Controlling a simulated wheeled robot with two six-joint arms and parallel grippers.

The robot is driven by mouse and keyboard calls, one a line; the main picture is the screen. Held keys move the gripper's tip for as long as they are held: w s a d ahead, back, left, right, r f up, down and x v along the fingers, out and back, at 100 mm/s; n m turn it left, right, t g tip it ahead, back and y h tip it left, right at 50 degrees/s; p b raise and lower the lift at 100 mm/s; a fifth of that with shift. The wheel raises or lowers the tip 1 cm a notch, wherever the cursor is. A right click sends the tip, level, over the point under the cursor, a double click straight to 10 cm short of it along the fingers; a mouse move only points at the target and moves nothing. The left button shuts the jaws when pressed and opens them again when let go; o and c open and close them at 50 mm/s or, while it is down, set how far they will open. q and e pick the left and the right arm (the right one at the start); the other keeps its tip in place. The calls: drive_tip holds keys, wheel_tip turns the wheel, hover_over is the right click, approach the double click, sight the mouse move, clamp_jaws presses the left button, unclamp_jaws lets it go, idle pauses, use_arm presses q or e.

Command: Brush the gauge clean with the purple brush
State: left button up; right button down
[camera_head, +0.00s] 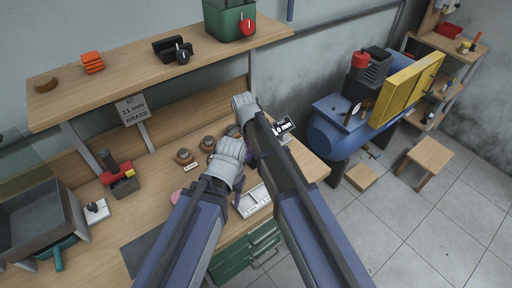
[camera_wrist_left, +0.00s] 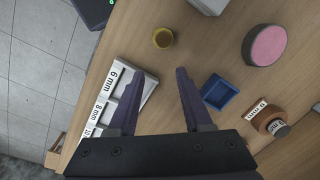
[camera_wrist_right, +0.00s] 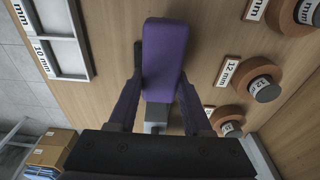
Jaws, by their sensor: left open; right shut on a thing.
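The purple brush (camera_wrist_right: 165,45) is between the fingers of my right gripper (camera_wrist_right: 161,68) in the right wrist view. A grey part shows at its lower end; its bristles cannot be made out. My right gripper is shut on it above the bench, mostly hidden by its arm in the head view. My left gripper (camera_wrist_left: 160,74) is open and empty over the bench, beside a labelled white tray (camera_wrist_left: 116,82). What looks like a round gauge (camera_head: 352,114) is on the blue compressor (camera_head: 335,135) at the right in the head view, too small to judge its face.
The wooden bench (camera_head: 150,222) also holds a pink disc (camera_wrist_left: 265,45), a yellow ring (camera_wrist_left: 163,38), a small blue tray (camera_wrist_left: 218,93) and several brown round pieces with labels. A shelf (camera_head: 130,70) runs above. A stool (camera_head: 430,154) stands on the floor at right.

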drive_tip(key=shift+s+a+f, duration=0.1)
drive_tip(key=shift+s+a, duration=0.3)
drive_tip(key=shift+a, duration=0.2)
use_arm(q)
wheel_tip(320, 180, up, 6)
drive_tip(key=p, duration=0.6)
use_arm(e)
wheel_tip(320, 180, up, 6)
drive_tip(key=shift+r, duration=0.1)
wheel_tip(320, 180, up, 3)
drive_tip(key=p, duration=0.3)
use_arm(q)
wheel_tip(320, 180, up, 3)
drive_tip(key=shift+f, duration=0.1)
